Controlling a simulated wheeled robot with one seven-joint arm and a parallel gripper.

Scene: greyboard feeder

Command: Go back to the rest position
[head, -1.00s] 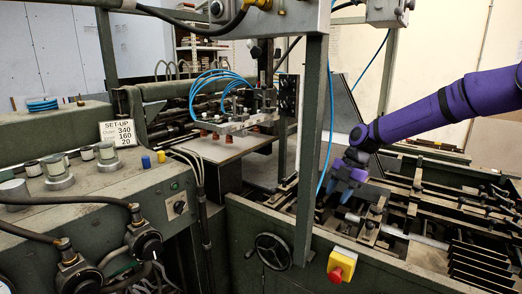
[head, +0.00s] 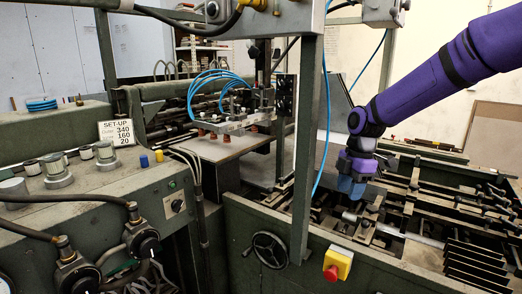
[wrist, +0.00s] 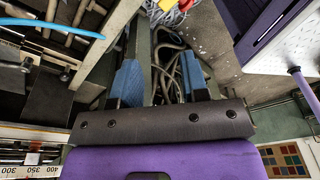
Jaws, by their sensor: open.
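My gripper (head: 352,188) hangs over the right part of the machine in the head view, with its blue fingertips pointing down. It is empty. In the wrist view its two blue fingers (wrist: 160,78) stand well apart, with dark cables and floor showing between them. My purple arm reaches in from the upper right of the head view. I cannot tell the exact gap between the fingertips and the rails below them.
A green post (head: 309,150) stands left of my gripper, with a blue hose (head: 325,130) beside it. Rails and bars (head: 410,215) fill the machine bed below. A red stop button (head: 332,272) and a handwheel (head: 269,250) are on the front panel. A control console (head: 90,195) stands left.

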